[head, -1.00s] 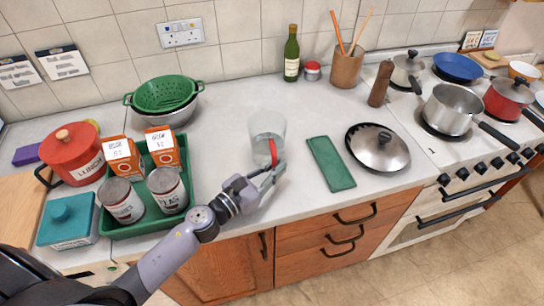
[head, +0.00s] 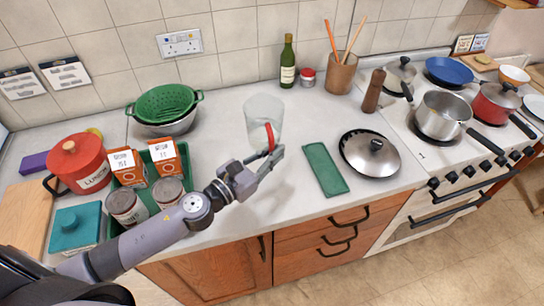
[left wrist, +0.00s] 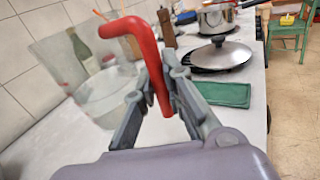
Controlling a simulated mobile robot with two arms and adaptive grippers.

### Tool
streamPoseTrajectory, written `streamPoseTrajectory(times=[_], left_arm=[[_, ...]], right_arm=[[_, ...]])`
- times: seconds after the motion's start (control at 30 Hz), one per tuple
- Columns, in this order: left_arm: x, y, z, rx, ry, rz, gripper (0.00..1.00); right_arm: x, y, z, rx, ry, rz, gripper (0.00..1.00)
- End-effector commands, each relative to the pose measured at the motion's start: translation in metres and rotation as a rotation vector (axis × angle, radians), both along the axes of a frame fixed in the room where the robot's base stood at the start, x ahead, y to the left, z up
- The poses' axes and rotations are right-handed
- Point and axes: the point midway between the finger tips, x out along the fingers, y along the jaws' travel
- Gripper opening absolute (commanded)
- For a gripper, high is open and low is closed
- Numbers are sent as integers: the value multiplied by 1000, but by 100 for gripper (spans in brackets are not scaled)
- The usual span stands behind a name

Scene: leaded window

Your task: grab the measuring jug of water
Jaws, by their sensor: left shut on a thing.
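The clear measuring jug (head: 261,115) with a red handle (head: 271,138) is near the middle of the head view, seemingly held a little above the worktop. My left gripper (head: 272,160) is shut on the red handle from the front. In the left wrist view, the red handle (left wrist: 143,45) stands between the fingers and the see-through jug (left wrist: 85,75) is behind it. The water level is hard to make out. My right gripper is not in view.
A green tray (head: 188,196) with cartons and cans stands left of the jug. A green cloth (head: 325,168) and a lid (head: 370,155) lie to the right. A bottle (head: 288,65) and the tiled wall are behind. Pans stand on the hob.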

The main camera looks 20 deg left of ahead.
Motion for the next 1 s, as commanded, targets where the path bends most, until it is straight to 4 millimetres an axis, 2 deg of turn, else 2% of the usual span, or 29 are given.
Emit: streamPoseTrajectory(times=[0.03,0.1,0.5,0.7,1.0], left_arm=[[1,0,14,4,-8,-2,0],[1,0,24,3,-7,-2,0],[1,0,72,2,-9,-1,0],[1,0,90,2,-8,-1,0],[0,0,106,2,-7,-1,0]], right_arm=[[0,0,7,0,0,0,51],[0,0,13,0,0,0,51],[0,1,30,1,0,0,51],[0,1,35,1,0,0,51],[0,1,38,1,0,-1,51]])
